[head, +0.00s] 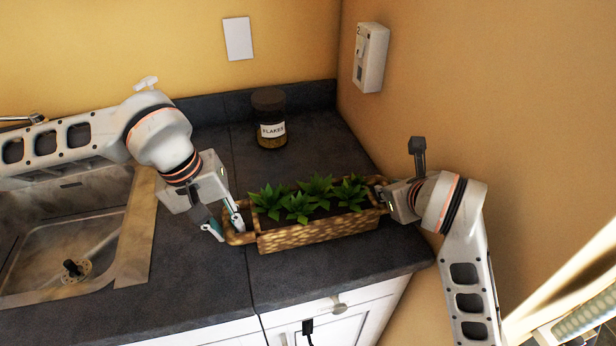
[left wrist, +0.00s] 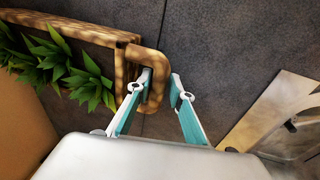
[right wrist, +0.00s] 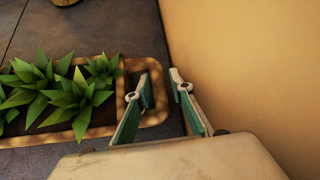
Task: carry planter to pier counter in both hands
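The planter (head: 320,232), a wood-patterned trough of green leafy plants with a loop handle at each end, sits on the dark counter near its front edge. My left gripper (head: 229,230) is at its left handle (left wrist: 158,92); in the left wrist view the open fingers stand either side of the handle bar, one inside the loop, with a gap on the outer side. My right gripper (right wrist: 159,76) is at the right handle (right wrist: 155,118); its open fingers straddle the bar, one inside the loop, one outside. In the head view its fingertips are mostly hidden.
The dark counter (head: 190,275) has a sink (head: 70,240) at left. A dark-lidded flakes jar (head: 270,130) stands behind the planter. The orange wall (head: 440,90) is close to my right arm. White cabinet drawers (head: 350,308) are below.

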